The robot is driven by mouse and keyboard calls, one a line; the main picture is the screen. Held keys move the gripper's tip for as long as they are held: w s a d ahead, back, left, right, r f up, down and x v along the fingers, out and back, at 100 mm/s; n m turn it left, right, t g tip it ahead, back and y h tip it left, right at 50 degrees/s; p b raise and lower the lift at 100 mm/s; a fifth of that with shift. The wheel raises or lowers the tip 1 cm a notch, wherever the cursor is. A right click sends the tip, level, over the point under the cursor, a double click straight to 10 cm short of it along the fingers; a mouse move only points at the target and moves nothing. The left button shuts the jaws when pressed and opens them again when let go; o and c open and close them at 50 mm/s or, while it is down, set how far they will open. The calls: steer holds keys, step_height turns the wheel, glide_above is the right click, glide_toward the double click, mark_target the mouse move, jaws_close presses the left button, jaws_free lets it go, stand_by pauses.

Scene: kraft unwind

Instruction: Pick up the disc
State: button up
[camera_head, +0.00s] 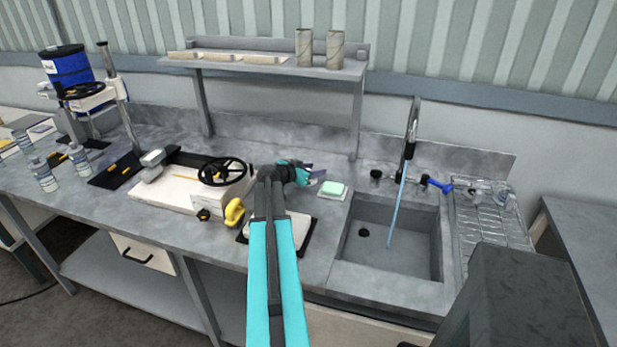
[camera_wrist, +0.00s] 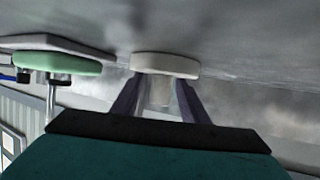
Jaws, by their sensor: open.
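In the wrist view a pale, off-white disc (camera_wrist: 165,65) lies against the grey worktop, just beyond my fingertips. A short grey cylindrical part (camera_wrist: 160,94) shows beside it, between the fingers. My gripper (camera_wrist: 161,84) is open, with one dark purple finger on each side of that part. The fingertips reach close to the disc's edge; I cannot tell whether they touch it. In the head view my gripper (camera_head: 318,172) is low over the worktop, left of the sink. I cannot make out the disc there.
A green pad (camera_head: 333,187) on a white tray lies close right of my gripper; it also shows in the wrist view (camera_wrist: 58,63). The sink (camera_head: 390,235) and tap (camera_head: 411,135) are further right. A black handwheel (camera_head: 222,171) and yellow part (camera_head: 234,212) are left.

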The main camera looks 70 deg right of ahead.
stand_by(0.3)
jaws_close()
steer(key=shift+r, duration=0.2)
steer(key=shift+r+b, duration=0.8)
steer(key=shift+r, duration=0.35)
steer(key=a+b, duration=0.1)
steer(key=a, duration=0.4)
steer(key=a+r+b, duration=0.1)
steer(key=a+b, duration=0.1)
steer(key=a, duration=0.3)
steer(key=a+r+b, duration=0.1)
steer(key=a+b, duration=0.1)
steer(key=a, duration=0.4)
steer(key=shift+r, duration=0.15)
